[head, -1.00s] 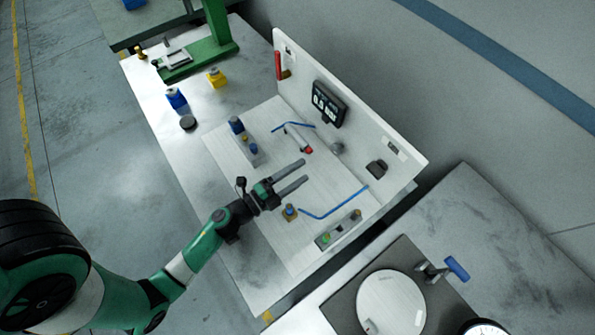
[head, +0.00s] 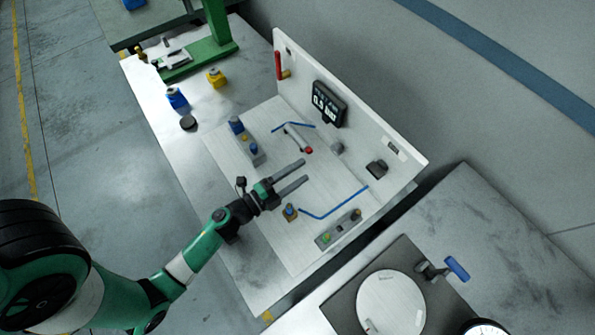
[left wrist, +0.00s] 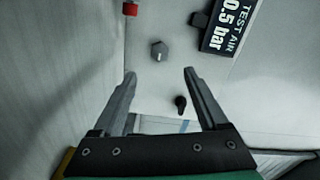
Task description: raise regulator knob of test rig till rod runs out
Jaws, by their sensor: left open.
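A grey knob (head: 337,147) with a pale mark sits on the white upright panel below the display; it appears to be the regulator knob. In the left wrist view this knob (left wrist: 158,52) lies ahead of the fingertips, roughly centred between them. The display (head: 328,103) reads 0.5 bar, and its words TEST AIR show in the left wrist view (left wrist: 231,22). A pale cylinder (head: 297,138) with a red tip (head: 308,150) lies on the rig's base. My right gripper is not in view.
A dark block (head: 376,169) sits on the panel.

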